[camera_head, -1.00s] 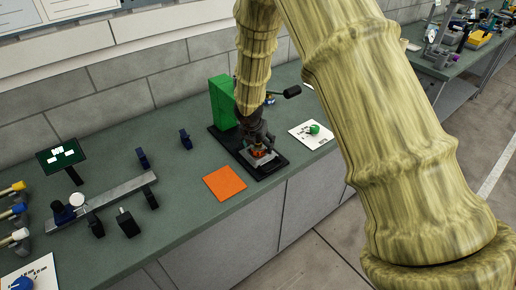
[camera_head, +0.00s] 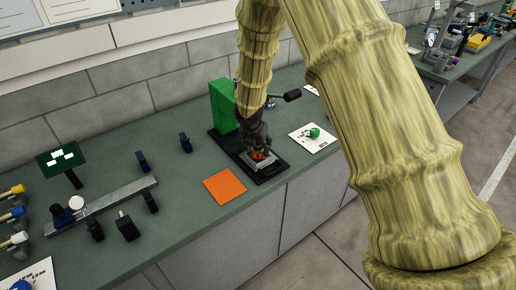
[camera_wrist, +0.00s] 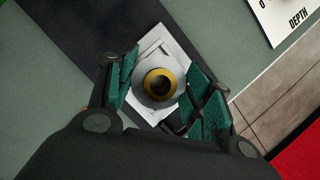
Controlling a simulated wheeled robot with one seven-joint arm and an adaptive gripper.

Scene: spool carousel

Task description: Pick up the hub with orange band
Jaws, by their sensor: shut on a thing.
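The hub with orange band (camera_wrist: 160,99) is a round grey piece with an orange-yellow ring around a dark bore, seen from above in the wrist view. It sits over a pale metal plate of the press fixture. In the head view its orange part (camera_head: 257,155) shows just below my gripper (camera_head: 257,147). My gripper (camera_wrist: 163,88) has its teal-padded fingers on either side of the hub and is shut on it. The contact faces are partly hidden. I cannot tell whether the hub is clear of the plate.
The fixture has a black base (camera_head: 268,175), a green column (camera_head: 222,105) and a black-ended lever (camera_head: 292,96). An orange square (camera_head: 225,186) lies in front. A white card (camera_head: 312,137) with a green piece lies right. A metal rail (camera_head: 110,198) with dark parts stands left.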

